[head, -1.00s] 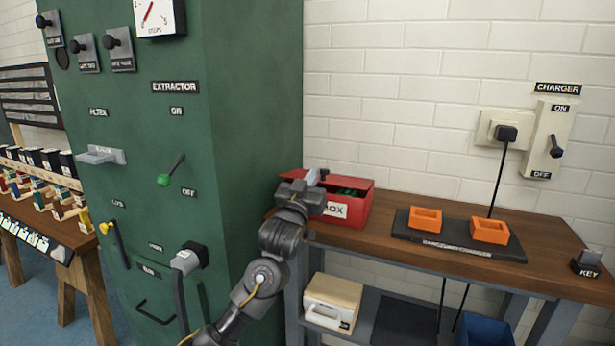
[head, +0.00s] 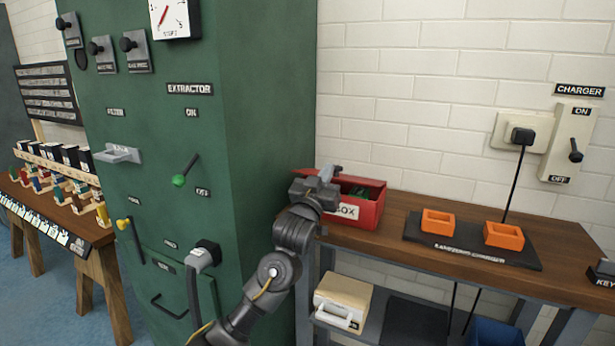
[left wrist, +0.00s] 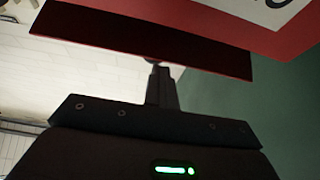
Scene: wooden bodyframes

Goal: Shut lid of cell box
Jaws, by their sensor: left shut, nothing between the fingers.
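The red cell box (head: 368,215) stands on the wooden bench against the wall, its white label partly covered by my left gripper. Its top is open on the right, where green contents (head: 362,192) show. I cannot clearly make out the lid in the head view. My left gripper (head: 327,173) is shut and empty at the box's left end, hiding that end. In the left wrist view the shut fingers (left wrist: 160,84) point at a dark red panel (left wrist: 150,42), close below its edge; contact is unclear. My right gripper is not in view.
The green extractor cabinet (head: 255,120) stands close left of the box. To the right on the bench lie a charger plate (head: 470,252) and two orange holders (head: 438,222). A cream case (head: 342,302) is on the shelf below.

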